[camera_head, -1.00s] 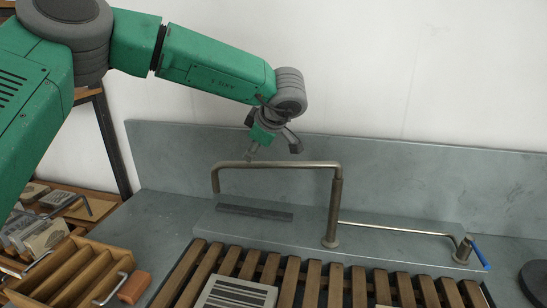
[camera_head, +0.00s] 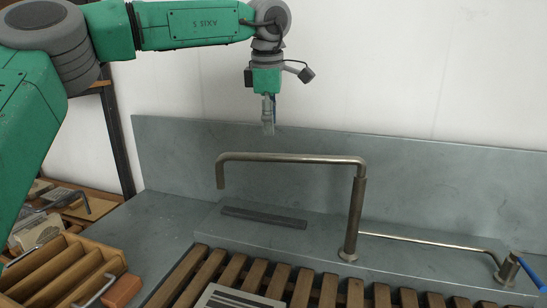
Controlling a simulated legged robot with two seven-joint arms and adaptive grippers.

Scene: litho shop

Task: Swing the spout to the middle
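The spout (camera_head: 290,158) is a thin bronze-coloured metal pipe on top of an upright post (camera_head: 355,218) at the back of the sink. It reaches left from the post, and its end bends down at the far left, above the grey ledge. My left gripper (camera_head: 268,130) points down above the spout's horizontal run in the picture, in front of the white wall and back panel. It appears apart from the pipe and holds nothing that I can see. Its fingers show edge-on, so their opening is unclear. My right gripper is not in view.
A thin rod (camera_head: 430,241) runs right from the post to a short fitting with a blue handle (camera_head: 531,273). A wooden slatted rack (camera_head: 240,273) fills the front. A dark bar (camera_head: 264,218) lies on the ledge. A wooden compartment tray (camera_head: 58,268) stands at lower left.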

